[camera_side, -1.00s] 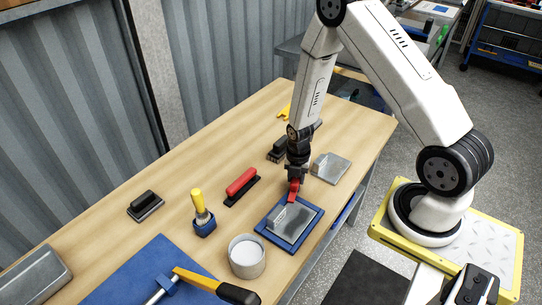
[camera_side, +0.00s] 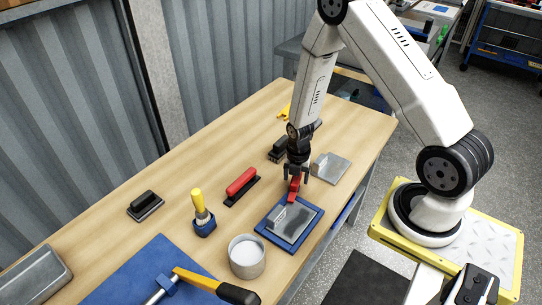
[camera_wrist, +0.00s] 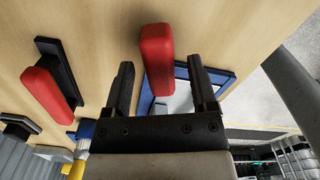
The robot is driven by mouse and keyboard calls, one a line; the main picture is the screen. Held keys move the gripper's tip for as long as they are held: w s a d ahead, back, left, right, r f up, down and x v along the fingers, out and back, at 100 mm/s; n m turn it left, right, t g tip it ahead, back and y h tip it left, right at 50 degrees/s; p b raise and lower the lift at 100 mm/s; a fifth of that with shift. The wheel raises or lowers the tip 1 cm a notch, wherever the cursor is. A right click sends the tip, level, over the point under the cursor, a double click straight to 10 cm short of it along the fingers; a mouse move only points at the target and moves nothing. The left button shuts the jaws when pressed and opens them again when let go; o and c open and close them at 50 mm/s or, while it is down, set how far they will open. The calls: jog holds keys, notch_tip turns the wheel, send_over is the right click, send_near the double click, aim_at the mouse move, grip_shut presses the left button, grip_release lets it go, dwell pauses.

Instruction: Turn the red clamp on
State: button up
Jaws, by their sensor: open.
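The red clamp (camera_side: 294,190) stands at the far edge of a blue-framed plate (camera_side: 271,237) on the wooden bench. In the wrist view, its red lever (camera_wrist: 157,62) shows between my two black fingers, with gaps on both sides. My gripper (camera_side: 296,177) is open just above the clamp, pointing down, with the fingers either side of its upper end. The clamp's base is partly hidden, and I cannot tell whether the lever touches the plate.
A red-handled black tool (camera_side: 241,184) lies left of the clamp. A yellow-handled brush (camera_side: 199,203), white cup (camera_side: 246,258) and hammer (camera_side: 215,285) are nearer the front. A grey metal plate (camera_side: 332,168) and black block (camera_side: 280,150) are close behind my gripper.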

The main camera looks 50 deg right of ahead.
aim_at(294, 179)
jog(key=shift+r, duration=3.7)
jog(key=shift+r, duration=0.1)
jog(key=shift+a+r+m, duration=0.55)
jog(key=shift+r+m, duration=0.2)
jog(key=shift+m, duration=0.25)
jog(key=s+a+r+m+t, duration=0.1)
jog(key=s+a+r+m, duration=0.2)
jog(key=m, duration=0.7)
jog(key=s+a+r+m+t, duration=0.1)
jog(key=s+a+r+m, duration=0.2)
jog(key=a+r+m, duration=0.4)
jog(key=r+m, duration=0.1)
jog(key=m, duration=0.2)
jog(key=shift+r+t, duration=0.3)
jog(key=shift+r, duration=0.1)
